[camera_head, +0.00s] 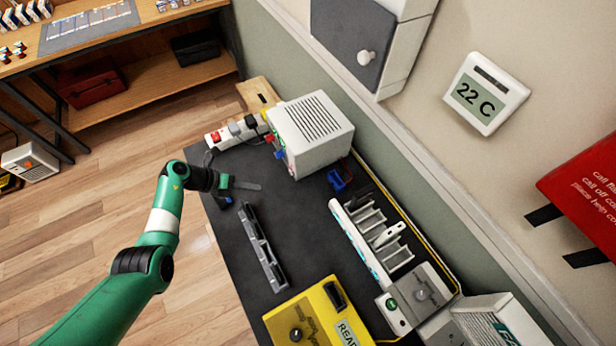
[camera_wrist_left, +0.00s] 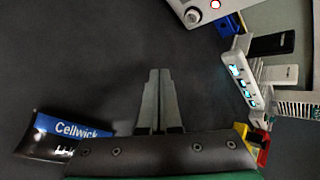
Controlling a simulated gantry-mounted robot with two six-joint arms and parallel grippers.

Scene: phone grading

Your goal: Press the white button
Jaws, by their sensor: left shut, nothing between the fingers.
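My right gripper is not in view.
A power strip (camera_head: 232,132) lies left of the box. A long grey rack (camera_head: 262,247), a white slotted rack (camera_head: 352,235) and a yellow unit (camera_head: 305,310) stand on the bench. A blue-labelled Cellwick item (camera_wrist_left: 68,130) lies left of my fingers. Dark surface between is clear.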

